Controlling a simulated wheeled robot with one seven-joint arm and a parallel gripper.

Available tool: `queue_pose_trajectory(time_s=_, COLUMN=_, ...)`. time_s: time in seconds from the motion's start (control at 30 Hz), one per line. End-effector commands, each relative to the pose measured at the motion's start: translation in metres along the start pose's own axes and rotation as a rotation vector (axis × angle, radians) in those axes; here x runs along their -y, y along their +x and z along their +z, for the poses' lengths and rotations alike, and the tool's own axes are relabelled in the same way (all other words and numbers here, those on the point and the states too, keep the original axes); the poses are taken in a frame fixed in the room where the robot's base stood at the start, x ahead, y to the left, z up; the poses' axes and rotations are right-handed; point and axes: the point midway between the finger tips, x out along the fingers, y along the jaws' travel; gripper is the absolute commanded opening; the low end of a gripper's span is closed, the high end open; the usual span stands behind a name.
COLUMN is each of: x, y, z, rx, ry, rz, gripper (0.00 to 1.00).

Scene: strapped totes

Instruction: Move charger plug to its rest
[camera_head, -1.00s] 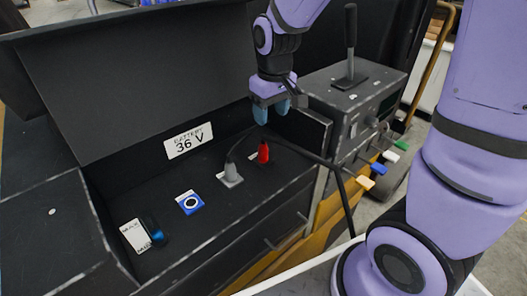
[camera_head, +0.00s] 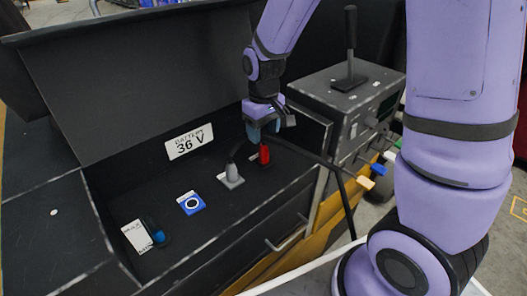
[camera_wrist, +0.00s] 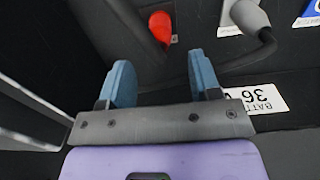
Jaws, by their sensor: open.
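A red plug-like piece (camera_head: 264,155) stands upright in the dark compartment; in the wrist view its red top (camera_wrist: 160,27) lies ahead of the gap between my fingers. A grey plug (camera_head: 232,173) with a dark cable stands left of it on a white plate, also seen in the wrist view (camera_wrist: 248,17). I cannot tell which one is the charger plug. A blue square with a white ring (camera_head: 191,203) lies further left. My gripper (camera_head: 263,131) is open and empty, pointing down just above the red piece. Its blue fingers (camera_wrist: 161,80) show apart in the wrist view.
A "BATTERY 36 V" label (camera_head: 189,142) is on the back wall. A black cable (camera_head: 340,185) runs right over the compartment edge. A lever box (camera_head: 345,95) with coloured tabs stands right. A white card (camera_head: 137,236) and a blue piece (camera_head: 158,237) lie at left.

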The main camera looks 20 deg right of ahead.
Motion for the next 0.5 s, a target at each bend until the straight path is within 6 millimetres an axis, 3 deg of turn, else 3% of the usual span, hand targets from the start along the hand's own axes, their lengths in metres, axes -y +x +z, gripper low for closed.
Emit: queue_pose_trajectory(time_s=0.5, x=0.0, y=0.063, z=0.001, rx=0.003, ry=0.0, rz=0.0, gripper=0.57)
